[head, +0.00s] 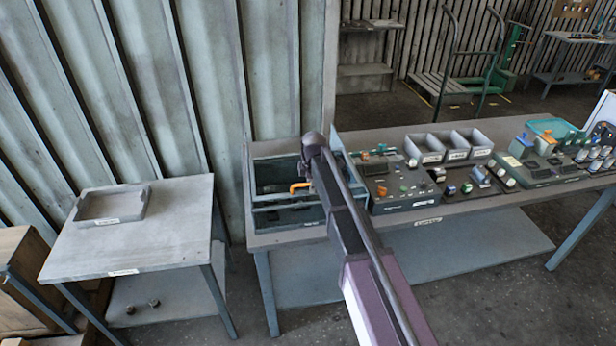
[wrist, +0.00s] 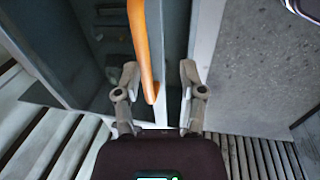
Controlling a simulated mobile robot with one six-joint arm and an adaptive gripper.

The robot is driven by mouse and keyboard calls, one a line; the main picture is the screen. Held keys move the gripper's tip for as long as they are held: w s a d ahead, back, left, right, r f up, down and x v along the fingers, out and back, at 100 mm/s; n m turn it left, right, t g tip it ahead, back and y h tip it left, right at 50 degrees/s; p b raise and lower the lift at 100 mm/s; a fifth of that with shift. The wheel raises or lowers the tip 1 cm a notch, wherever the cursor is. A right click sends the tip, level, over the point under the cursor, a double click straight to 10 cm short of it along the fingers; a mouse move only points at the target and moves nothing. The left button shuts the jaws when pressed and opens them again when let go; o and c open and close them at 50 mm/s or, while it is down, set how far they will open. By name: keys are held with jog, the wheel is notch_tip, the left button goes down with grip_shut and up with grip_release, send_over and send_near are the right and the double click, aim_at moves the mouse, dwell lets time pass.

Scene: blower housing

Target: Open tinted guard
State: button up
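The tinted guard (head: 283,215) is a dark see-through panel on the box at the left end of the long bench. Its orange handle (head: 298,187) shows just left of my arm. In the wrist view the handle (wrist: 145,45) is a long orange bar, reaching down between the fingers of my gripper (wrist: 158,70). The fingers are spread apart, one on each side of the bar, and the bar lies nearer the left finger. I see a gap to the right finger; contact on the left is unclear. Dark tinted panel (wrist: 105,45) shows behind the left finger. In the head view my arm hides most of the gripper.
Right of the box, the bench holds a control panel (head: 392,180) with coloured knobs, grey bins (head: 450,146) and more devices. A side table (head: 150,235) with a shallow tray (head: 110,204) stands at the left. A ribbed metal wall (head: 190,90) rises behind the box.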

jog(key=s+d+r+p, duration=0.1)
jog(key=s+r+p, duration=0.1)
jog(key=r+p, duration=0.4)
jog(key=s+d+r+m+p, duration=0.1)
jog(key=s+r+p, duration=0.2)
jog(key=r+p, duration=0.3)
jog(key=shift+s+d+r, duration=0.2)
jog(key=shift+s+d, duration=0.05)
jog(key=shift+d, duration=0.15)
dwell(0.6)
dwell(0.5)
jog(key=s+d+f+m+g+b, duration=0.1)
jog(key=s+d+f+m+b, duration=0.7)
jog(key=s+d+m, duration=0.2)
jog(key=s+d+f+m+g+b, duration=0.1)
jog(key=s+d+f+m+b, duration=0.6)
jog(key=s+d+m, duration=0.3)
jog(key=shift+s+d+f+h+b, duration=0.35)
jog(key=shift+s+f, duration=0.4)
jog(key=shift+s, duration=0.3)
